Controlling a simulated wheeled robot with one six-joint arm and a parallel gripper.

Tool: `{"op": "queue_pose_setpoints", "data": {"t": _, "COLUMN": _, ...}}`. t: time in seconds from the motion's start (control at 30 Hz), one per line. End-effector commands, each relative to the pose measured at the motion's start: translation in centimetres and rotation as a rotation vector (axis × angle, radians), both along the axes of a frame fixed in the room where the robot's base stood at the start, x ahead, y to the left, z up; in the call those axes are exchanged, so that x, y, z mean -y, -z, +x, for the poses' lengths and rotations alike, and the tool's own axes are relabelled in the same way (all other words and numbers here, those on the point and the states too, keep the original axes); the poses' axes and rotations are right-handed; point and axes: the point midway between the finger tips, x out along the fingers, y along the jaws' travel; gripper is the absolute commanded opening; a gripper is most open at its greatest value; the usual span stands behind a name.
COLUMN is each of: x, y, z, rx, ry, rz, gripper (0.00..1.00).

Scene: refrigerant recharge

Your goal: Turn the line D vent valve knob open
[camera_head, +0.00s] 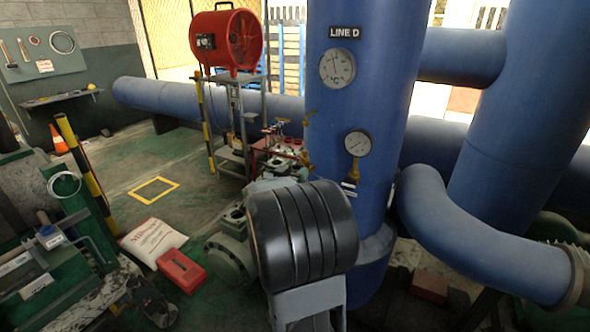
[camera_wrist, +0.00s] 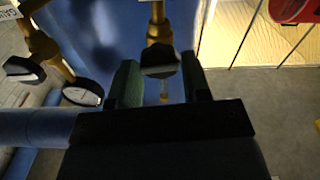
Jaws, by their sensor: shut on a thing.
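The line D vent valve knob (camera_wrist: 160,60) is a dark knob on a brass valve stem (camera_wrist: 158,28) in the wrist view. My gripper (camera_wrist: 160,78) has one green finger on each side of this knob and is shut on it. How far the knob is turned cannot be told. In the head view the big blue vertical pipe (camera_head: 352,105) carries the LINE D sign (camera_head: 344,32). My arm's black link blocks part of that view, and the knob and fingertips cannot be made out there.
Two gauges (camera_head: 338,68) (camera_head: 358,143) are on the pipe. A red blower (camera_head: 228,42) stands on a rack behind. A bag (camera_head: 152,242) and red box (camera_head: 182,270) lie on the floor.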

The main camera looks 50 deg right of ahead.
Motion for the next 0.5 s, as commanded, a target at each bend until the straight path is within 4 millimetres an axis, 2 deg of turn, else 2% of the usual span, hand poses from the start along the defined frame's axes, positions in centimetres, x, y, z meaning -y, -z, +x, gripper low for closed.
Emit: {"op": "queue_pose_setpoints", "data": {"t": 0.5, "x": -0.01, "y": -0.16, "z": 0.02, "rx": -0.226, "ry": 0.0, "rz": -0.053, "gripper": 0.15}}
